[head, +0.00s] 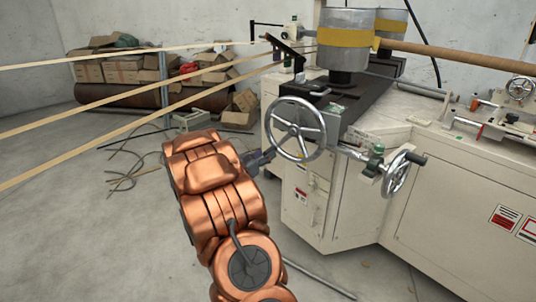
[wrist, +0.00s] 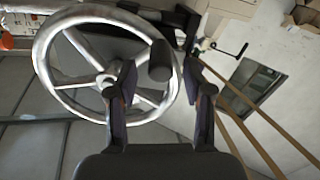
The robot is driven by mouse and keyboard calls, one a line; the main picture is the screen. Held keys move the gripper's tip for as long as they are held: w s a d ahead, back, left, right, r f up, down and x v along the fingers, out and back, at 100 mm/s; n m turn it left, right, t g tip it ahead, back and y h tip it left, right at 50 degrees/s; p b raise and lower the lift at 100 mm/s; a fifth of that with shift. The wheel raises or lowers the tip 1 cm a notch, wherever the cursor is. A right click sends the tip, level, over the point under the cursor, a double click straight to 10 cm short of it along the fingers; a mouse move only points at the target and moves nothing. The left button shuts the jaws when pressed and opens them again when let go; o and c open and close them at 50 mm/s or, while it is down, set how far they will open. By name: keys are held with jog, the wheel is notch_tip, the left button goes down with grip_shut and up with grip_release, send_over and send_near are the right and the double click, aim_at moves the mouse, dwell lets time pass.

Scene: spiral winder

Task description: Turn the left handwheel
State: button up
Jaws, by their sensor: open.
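The left handwheel (head: 296,129) is a silver spoked wheel on the near left corner of the cream machine. It fills the left of the wrist view (wrist: 104,81), with a dark cylindrical handle (wrist: 160,61) on its right rim. My gripper (head: 266,157) is just left of the wheel's lower rim in the head view. In the wrist view my gripper (wrist: 160,72) is open and empty, and the handle appears in the gap near the fingertips. I cannot tell whether the handle lies between the fingers or just beyond them. The left finger covers part of the rim and spokes.
A second handwheel (head: 396,174) with a dark handle sits to the right on the machine (head: 318,195). Tan strips (head: 130,90) stretch across the upper left. Boxes (head: 120,70) stand by the back wall. A rod lies on the floor; the left floor is mostly clear.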

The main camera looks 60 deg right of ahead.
jog(key=shift+d, duration=1.2)
jog(key=shift+c, duration=0.4)
grip_shut()
jog(key=shift+d, duration=0.1)
